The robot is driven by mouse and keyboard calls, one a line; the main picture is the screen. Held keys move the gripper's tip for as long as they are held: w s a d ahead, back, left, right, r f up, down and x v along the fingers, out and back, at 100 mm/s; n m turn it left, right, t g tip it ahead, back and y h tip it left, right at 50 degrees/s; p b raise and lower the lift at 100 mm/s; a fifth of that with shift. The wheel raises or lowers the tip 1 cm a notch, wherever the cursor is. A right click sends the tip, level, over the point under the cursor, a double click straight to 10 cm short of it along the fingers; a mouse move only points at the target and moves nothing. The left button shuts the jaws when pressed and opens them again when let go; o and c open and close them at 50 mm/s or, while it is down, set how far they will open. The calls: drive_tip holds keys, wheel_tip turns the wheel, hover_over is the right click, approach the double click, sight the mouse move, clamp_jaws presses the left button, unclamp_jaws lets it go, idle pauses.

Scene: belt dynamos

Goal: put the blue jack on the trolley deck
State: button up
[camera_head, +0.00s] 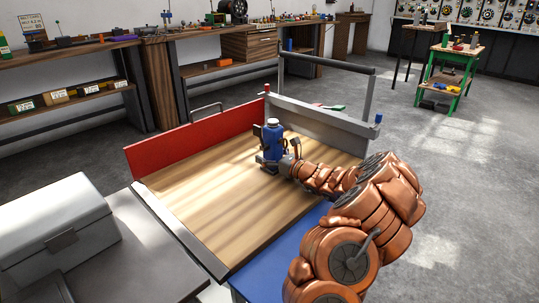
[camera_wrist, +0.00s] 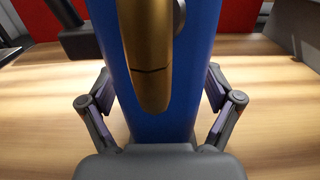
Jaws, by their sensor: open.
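The blue jack (camera_head: 273,143) stands upright on the wooden trolley deck (camera_head: 205,190), towards its far side. In the wrist view the jack's blue body (camera_wrist: 190,95) fills the middle, with a brass-coloured cylinder (camera_wrist: 149,60) in front of it. My gripper (camera_head: 277,162) is low at the jack, reaching in from the right. Its open fingers lie on either side of the body in the wrist view (camera_wrist: 160,105).
A red side panel (camera_head: 195,139) and a grey end panel (camera_head: 315,124) with a tall push handle (camera_head: 326,62) border the deck. A grey metal box (camera_head: 55,235) stands at the left. The deck's near half is bare. Workbenches line the back; a green stand (camera_head: 448,75) is far right.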

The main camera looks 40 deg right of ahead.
drive_tip(key=shift+s+r, duration=0.1)
drive_tip(key=shift+s, duration=0.25)
drive_tip(key=s, duration=0.3)
drive_tip(key=s+d+p, duration=0.1)
drive_tip(key=s, duration=0.3)
drive_tip(key=s+p, duration=0.1)
drive_tip(key=s, duration=0.3)
drive_tip(key=shift+s+d, duration=0.1)
drive_tip(key=shift+d, duration=0.2)
